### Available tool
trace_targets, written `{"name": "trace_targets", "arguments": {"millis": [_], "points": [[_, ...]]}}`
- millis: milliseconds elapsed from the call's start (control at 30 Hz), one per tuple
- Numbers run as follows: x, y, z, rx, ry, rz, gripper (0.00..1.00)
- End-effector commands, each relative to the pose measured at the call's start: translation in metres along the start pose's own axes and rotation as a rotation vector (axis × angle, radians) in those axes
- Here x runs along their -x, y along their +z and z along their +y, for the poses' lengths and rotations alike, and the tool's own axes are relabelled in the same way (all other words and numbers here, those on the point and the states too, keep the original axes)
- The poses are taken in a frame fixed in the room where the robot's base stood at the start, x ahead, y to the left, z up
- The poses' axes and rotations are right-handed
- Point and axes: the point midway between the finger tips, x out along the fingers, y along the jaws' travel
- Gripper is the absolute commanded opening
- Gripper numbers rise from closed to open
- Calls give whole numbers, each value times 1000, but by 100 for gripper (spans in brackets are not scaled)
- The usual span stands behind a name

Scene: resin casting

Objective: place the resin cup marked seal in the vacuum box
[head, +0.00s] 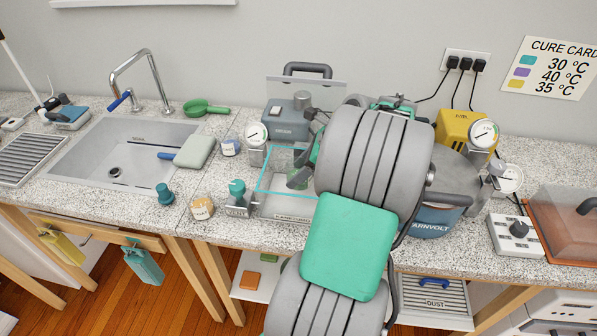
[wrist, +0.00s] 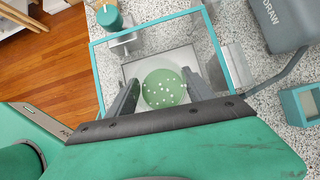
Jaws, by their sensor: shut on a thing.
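The vacuum box (head: 262,170) is a clear-walled box with a teal rim, open at the top, on the counter in the head view. Its teal rim also shows in the wrist view (wrist: 150,24). My gripper (wrist: 163,95) points down into the box opening, its fingers shut on the sides of a round cup of green resin with white bubbles (wrist: 165,88). The cup appears within the rim, over the box's pale floor; I cannot tell whether it touches the floor. No marking on it is readable. In the head view my arm largely hides the gripper (head: 298,178).
Gauges, a teal valve (head: 238,190) and a grey pump (head: 285,122) crowd the box. Two small labelled pots (head: 202,208) (head: 230,147) stand to its left, near the sink (head: 115,160). A large blue-grey pot (head: 432,222) stands to its right, partly behind my arm.

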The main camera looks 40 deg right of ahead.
Motion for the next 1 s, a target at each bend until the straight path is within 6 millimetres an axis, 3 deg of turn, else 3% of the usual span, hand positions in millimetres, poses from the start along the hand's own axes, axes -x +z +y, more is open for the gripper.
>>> {"name": "trace_targets", "arguments": {"millis": [667,700,933,1000], "points": [[-9,-6,0,0,-1,1,28],[-9,-6,0,0,0,1,64],[-9,-6,0,0,0,1,82],[-9,-6,0,0,0,1,82]]}}
